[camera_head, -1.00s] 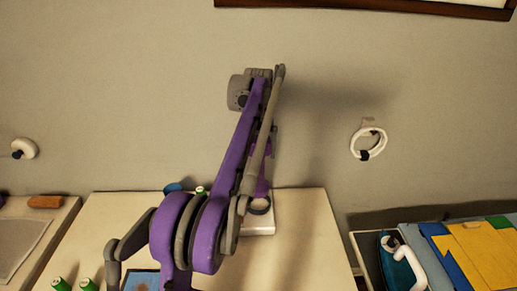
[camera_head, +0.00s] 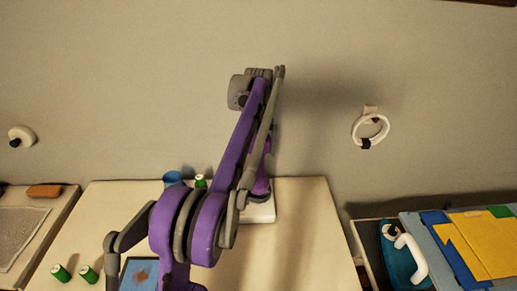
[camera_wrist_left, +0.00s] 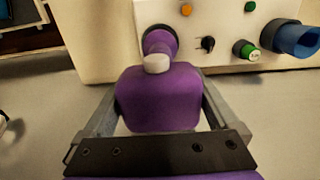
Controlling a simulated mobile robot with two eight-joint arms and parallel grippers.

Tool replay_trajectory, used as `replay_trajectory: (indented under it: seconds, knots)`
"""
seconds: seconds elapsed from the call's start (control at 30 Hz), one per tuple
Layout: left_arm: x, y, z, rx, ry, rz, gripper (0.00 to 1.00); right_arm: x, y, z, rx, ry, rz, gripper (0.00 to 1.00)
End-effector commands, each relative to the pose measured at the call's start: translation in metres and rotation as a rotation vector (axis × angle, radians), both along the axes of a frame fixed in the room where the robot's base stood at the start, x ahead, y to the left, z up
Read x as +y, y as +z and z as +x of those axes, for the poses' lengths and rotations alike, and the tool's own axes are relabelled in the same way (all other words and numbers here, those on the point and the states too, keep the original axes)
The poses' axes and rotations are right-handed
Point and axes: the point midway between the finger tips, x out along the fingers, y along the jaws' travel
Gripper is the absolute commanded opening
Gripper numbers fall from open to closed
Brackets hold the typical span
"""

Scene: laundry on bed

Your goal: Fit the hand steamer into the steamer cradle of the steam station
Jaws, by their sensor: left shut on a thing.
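The hand steamer (camera_wrist_left: 158,98) is a purple body with a pale button, between the two fingers of my left gripper (camera_wrist_left: 157,88), which is shut on it. Its narrower end points to a white block in the left wrist view (camera_wrist_left: 165,14). In the head view a white base (camera_head: 259,213), apparently the steam station, stands on the table, partly hidden by my purple arm. The steamer's purple lower part with a dark ring (camera_head: 257,196) is over this base. I cannot tell whether it sits in the cradle. My right gripper is not in view.
A white ring (camera_head: 370,130) hangs on the wall. The table (camera_head: 310,235) is clear right of the base.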

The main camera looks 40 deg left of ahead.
Motion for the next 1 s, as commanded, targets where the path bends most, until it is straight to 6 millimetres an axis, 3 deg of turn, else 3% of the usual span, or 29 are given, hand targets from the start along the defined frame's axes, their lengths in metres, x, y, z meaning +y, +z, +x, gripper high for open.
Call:
replay_trajectory:
  seconds: [1.0]
  knots:
    - [-0.0002,0.001,0.0001,0.0,0.0,0.0,0.0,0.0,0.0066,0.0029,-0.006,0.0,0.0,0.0]
